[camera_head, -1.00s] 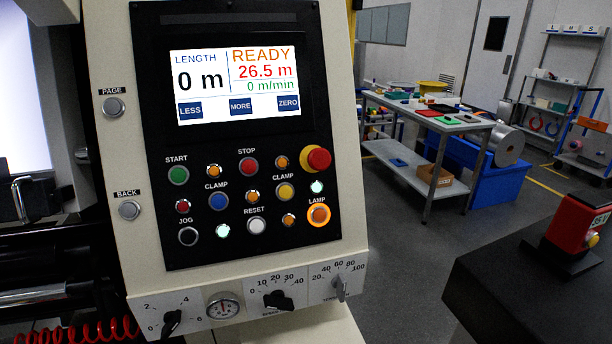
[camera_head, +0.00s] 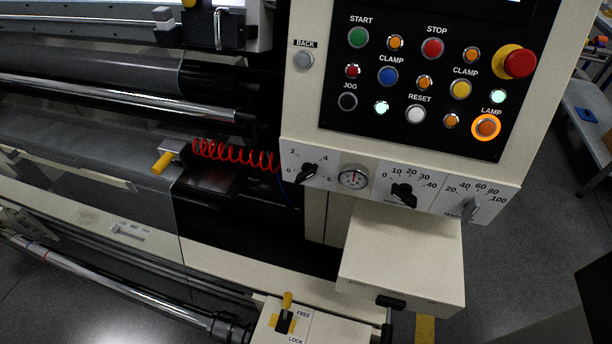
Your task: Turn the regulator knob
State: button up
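Three knobs sit on the pale strip below the button panel in the head view, and I cannot tell from the labels which one is the regulator knob. The left black knob (camera_head: 307,173) has a scale of 0 to 6 and stands beside a small round gauge (camera_head: 353,177). The middle black knob (camera_head: 403,194) has a scale of 0 to 40. The right grey knob (camera_head: 469,210) has a scale reaching 100. My gripper is not in view.
The button panel (camera_head: 391,133) with a red emergency button (camera_head: 519,63) is above the knobs. A cream box (camera_head: 400,255) juts out below them. Rollers (camera_head: 130,97) and a red coiled hose (camera_head: 235,153) lie left. A yellow FREE/LOCK lever (camera_head: 287,301) is at the bottom.

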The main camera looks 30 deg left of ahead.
aim_at(309, 170)
jog(key=l+u, duration=0.1)
jog(key=u, duration=0.3)
jog(key=i+l+u, duration=0.1)
jog(key=u, duration=0.25)
jog(key=l+u, duration=0.15)
jog(key=u, duration=0.25)
